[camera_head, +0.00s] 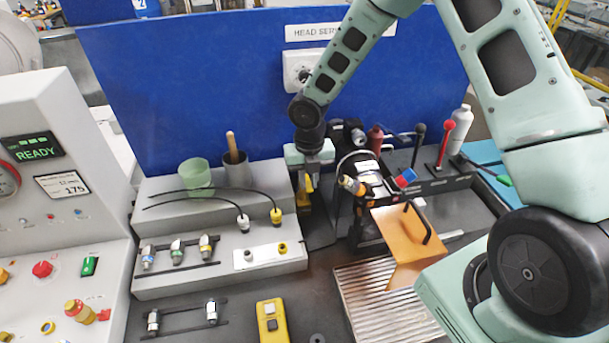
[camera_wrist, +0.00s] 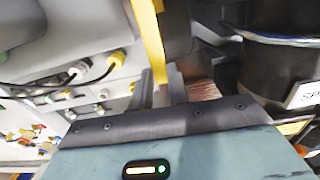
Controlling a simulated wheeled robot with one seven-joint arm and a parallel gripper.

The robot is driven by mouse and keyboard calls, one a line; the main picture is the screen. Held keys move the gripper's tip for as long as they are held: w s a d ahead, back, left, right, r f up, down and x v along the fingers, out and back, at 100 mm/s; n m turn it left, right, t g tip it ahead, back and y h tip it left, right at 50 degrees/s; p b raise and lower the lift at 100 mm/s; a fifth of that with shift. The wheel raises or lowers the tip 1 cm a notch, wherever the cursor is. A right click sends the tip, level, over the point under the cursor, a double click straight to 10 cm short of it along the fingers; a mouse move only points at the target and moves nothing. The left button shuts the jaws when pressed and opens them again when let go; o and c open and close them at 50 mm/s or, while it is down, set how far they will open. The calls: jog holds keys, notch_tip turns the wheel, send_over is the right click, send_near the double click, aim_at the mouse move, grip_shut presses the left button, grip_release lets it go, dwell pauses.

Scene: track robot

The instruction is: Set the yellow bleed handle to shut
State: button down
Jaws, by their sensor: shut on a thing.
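The yellow bleed handle (camera_head: 309,185) shows as a small yellow piece just below my gripper (camera_head: 312,172), left of the dark cylindrical unit in the head view. In the wrist view the handle (camera_wrist: 150,42) is a long yellow bar that runs down between the two fingertips of my gripper (camera_wrist: 161,88). The fingers are shut on its end. The handle's pivot and any shut marking cannot be made out, so I cannot tell its setting.
Close to the right stands the dark cylinder (camera_wrist: 285,60) with hoses and an orange plate (camera_head: 400,240). To the left, a grey stepped rack (camera_head: 215,262) carries fittings and black cables. A blue panel (camera_head: 200,90) rises behind. A yellow pendant (camera_head: 271,322) lies in front.

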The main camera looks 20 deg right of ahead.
aim_at(309, 186)
jog(key=shift+d, duration=0.15)
dwell(0.3)
jog(key=c, duration=1.3)
grip_release()
jog(key=shift+c, duration=0.2)
notch_tip(309, 186, up, 17)
jog(key=b, duration=0.2)
jog(key=shift+r+b, duration=0.2)
jog(key=shift+b, duration=0.2)
